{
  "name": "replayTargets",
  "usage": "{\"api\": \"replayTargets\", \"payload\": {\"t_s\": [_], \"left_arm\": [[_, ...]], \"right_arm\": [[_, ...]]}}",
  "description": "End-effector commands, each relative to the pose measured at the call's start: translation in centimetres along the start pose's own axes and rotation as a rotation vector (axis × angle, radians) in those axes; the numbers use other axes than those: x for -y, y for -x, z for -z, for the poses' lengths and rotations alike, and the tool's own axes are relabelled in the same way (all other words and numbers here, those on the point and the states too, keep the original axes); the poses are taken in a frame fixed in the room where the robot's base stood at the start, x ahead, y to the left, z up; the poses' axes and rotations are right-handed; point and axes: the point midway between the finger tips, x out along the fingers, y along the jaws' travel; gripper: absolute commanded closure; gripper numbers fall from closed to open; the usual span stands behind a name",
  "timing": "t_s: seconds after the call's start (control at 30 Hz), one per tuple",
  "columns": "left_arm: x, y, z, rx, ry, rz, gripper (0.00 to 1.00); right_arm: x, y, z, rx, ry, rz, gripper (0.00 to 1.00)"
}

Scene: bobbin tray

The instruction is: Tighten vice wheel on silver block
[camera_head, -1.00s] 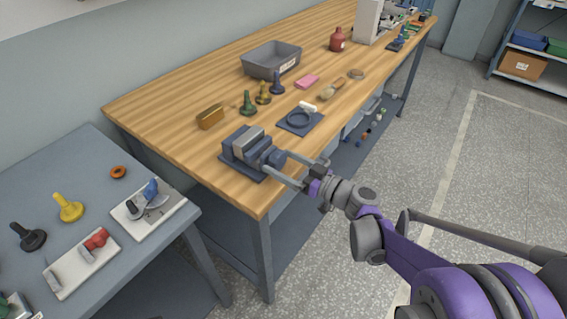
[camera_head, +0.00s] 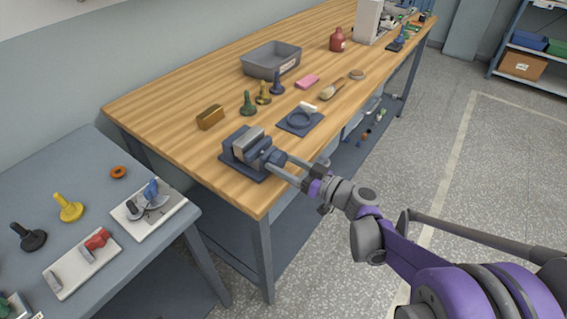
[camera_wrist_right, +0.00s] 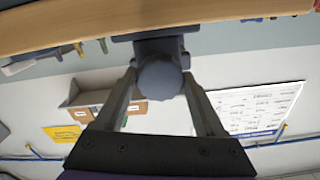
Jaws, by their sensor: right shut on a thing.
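The dark blue-grey vice (camera_head: 243,171) stands at the near front edge of the wooden bench. The silver block (camera_head: 249,138) sits between its jaws; whether any gap is left there is too small to tell. The vice wheel (camera_head: 274,156) is at the vice's front end, facing the aisle. My right gripper (camera_head: 277,163) is shut on the wheel, one finger on each side. In the right wrist view the round wheel (camera_wrist_right: 160,82) shows between the two finger ends. My left gripper is not in view.
On the bench near the vice are a dark plate with a ring (camera_head: 300,121), a brown block (camera_head: 210,117) and several bobbin-like pegs (camera_head: 248,104). A grey tray (camera_head: 271,62) stands behind. A lower grey table (camera_head: 90,170) holds fixtures at the left. The aisle is open.

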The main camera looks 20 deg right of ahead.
Motion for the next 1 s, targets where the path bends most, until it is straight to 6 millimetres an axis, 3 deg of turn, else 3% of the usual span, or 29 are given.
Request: {"api": "replayTargets", "payload": {"t_s": [1.0], "left_arm": [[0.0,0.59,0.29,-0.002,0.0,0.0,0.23]], "right_arm": [[0.08,0.02,0.02,0.0,-0.899,-0.001,0.84]]}}
